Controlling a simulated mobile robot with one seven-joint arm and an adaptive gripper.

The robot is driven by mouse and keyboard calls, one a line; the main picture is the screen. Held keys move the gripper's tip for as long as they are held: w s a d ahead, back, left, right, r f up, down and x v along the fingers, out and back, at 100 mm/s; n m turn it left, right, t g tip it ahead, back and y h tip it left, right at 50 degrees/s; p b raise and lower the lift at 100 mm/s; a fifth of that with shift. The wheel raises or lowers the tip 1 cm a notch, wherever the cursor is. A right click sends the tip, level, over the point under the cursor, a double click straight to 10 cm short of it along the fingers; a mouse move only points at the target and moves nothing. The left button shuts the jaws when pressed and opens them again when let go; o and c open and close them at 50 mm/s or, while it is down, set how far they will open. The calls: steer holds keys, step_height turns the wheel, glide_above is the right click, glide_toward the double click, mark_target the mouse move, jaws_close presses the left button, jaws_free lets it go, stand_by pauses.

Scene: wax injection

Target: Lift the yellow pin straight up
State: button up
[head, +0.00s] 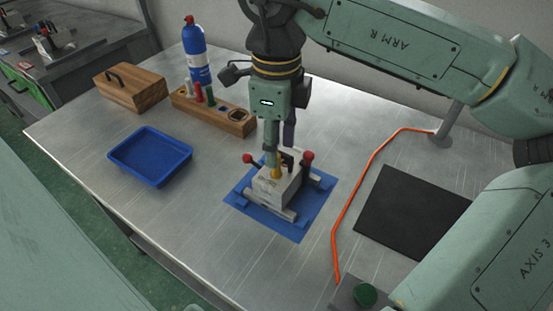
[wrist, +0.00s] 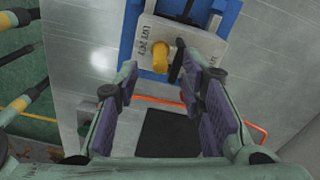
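The yellow pin (head: 277,173) stands at the top of a pale block (head: 292,186) on the blue mat (head: 300,227). In the wrist view the yellow pin (wrist: 161,56) sticks out from the lettered face of the block (wrist: 148,33). My gripper (head: 281,158) points down over the block. In the wrist view my gripper (wrist: 158,72) has its two purple-padded fingers wide apart, with the pin lying between the tip directions. I see a gap on each side of the pin. The head view partly hides the pin behind the fingers.
Two red-knobbed handles (head: 308,158) flank the block closely. A dark bar (wrist: 184,62) stands beside the pin. A wooden rack (head: 228,118), blue tray (head: 150,157) and wooden box (head: 131,87) stand left. An orange cable (head: 347,208) and black mat (head: 412,214) lie right.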

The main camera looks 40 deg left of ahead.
steer(key=shift+f, duration=0.75)
steer(key=shift+s+f, duration=0.15)
jaws_close()
